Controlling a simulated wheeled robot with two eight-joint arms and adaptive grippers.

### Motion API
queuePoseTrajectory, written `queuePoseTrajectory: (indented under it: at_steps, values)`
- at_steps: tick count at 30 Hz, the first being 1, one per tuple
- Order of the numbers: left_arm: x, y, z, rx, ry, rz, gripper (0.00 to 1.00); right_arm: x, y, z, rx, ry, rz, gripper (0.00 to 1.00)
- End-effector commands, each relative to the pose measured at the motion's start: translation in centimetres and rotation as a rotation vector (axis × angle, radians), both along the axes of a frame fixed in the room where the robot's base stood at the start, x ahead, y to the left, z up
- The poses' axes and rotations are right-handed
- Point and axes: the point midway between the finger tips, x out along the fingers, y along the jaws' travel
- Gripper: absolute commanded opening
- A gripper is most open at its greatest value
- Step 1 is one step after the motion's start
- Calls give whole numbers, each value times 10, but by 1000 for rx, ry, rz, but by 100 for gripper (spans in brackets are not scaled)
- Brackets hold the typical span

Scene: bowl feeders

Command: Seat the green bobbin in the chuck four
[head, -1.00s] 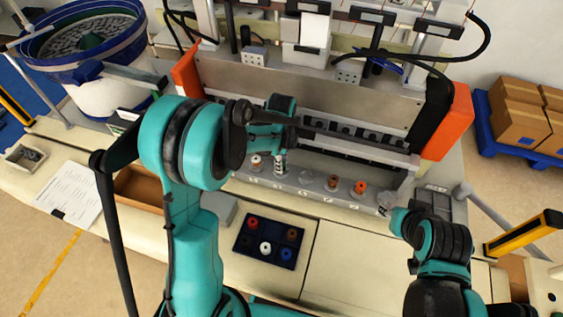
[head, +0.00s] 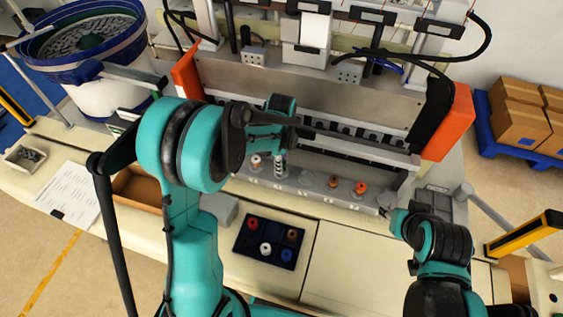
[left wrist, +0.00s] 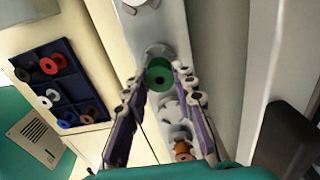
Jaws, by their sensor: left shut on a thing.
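The green bobbin (left wrist: 159,74) sits between the fingertips of my left gripper (left wrist: 160,82) in the left wrist view, its round end with a dark centre hole facing the camera. In the head view my left gripper (head: 280,165) points down at the row of chucks, just right of a chuck with a white bobbin (head: 256,160). The fingers hide the green bobbin there. A grey chuck surface shows close behind the bobbin in the wrist view; I cannot tell whether they touch. The chuck numbers are too small to read.
A bare grey chuck (head: 305,178) stands right of my left gripper, then chucks with orange-brown bobbins (head: 360,187). A dark blue tray (head: 240,246) on the table holds red, brown, white and blue bobbins. The machine's metal front (head: 310,85) rises behind the row.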

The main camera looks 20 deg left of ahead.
Motion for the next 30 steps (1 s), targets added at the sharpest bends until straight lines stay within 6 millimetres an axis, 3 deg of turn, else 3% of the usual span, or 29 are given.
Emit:
queuePoseTrajectory:
  at_steps: [19, 20, 30]
  values:
    - [0, 0, -13, 0, 0, 0, 6, 0, 0, -12, 0, 0, 0, 40]
    - [0, 0, -12, 0, 0, 0, 34, 0, 0, -11, 0, 0, 0, 40]
    - [0, 0, -9, 0, 0, 0, 34, 0, 0, -9, 0, 0, 0, 40]
